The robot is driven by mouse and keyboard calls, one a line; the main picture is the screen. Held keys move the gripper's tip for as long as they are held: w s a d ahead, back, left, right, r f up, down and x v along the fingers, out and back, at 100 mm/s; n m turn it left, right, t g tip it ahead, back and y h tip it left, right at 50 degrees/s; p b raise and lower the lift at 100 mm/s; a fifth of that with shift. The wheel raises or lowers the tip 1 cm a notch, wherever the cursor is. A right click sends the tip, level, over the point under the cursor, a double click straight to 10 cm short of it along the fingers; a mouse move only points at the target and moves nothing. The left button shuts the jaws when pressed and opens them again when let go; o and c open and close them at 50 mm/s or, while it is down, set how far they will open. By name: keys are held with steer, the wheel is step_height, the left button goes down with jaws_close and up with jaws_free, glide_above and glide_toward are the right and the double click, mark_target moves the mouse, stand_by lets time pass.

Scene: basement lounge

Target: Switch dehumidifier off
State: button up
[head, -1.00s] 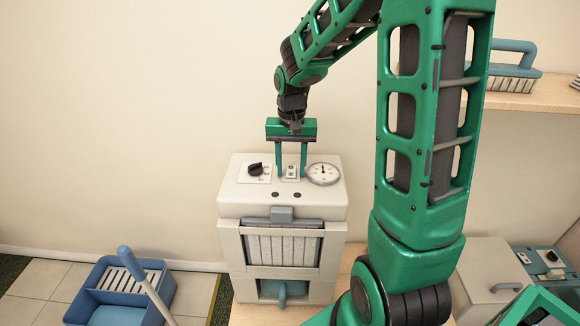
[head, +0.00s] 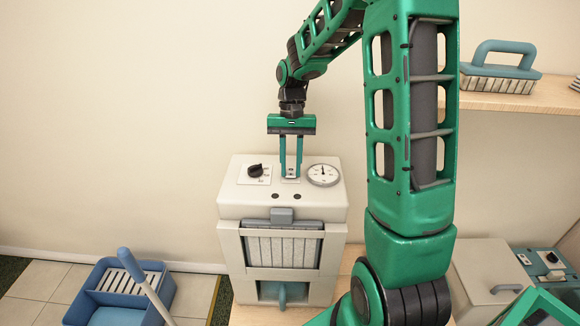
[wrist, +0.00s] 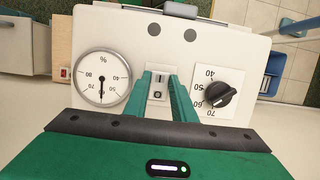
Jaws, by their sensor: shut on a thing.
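The dehumidifier (head: 283,212) is a pale box with a front grille and a flat top panel. On that panel, a small switch plate (wrist: 158,84) sits between a black knob (head: 255,170) and a round gauge (head: 323,174). My gripper (head: 291,177) points straight down, its two teal fingers close together at the plate. It is shut on the small switch there, which the fingers largely hide in the head view. In the wrist view the fingertips (wrist: 159,77) stand on either side of the plate. The switch's exact position is hard to make out.
A blue bucket (head: 98,277) with a handle stands on the floor at left. A brush (head: 500,68) lies on the wooden shelf (head: 520,99) at upper right. A pale box (head: 487,268) stands at lower right. My arm fills the right middle.

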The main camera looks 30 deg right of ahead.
mark_target(291, 168)
steer(key=o, duration=1.1)
steer(key=shift+c, duration=0.2)
steer(key=v, duration=1)
steer(key=shift+w+r, duration=0.2)
steer(key=shift+r, duration=0.1)
steer(key=shift+d, duration=0.1)
steer(key=s+d+f+t, duration=0.1)
steer(key=s, duration=1.3)
steer(key=s+d+f+t+h, duration=0.1)
steer(key=s+f, duration=0.1)
steer(key=s, duration=1.3)
steer(key=shift+s, duration=0.25)
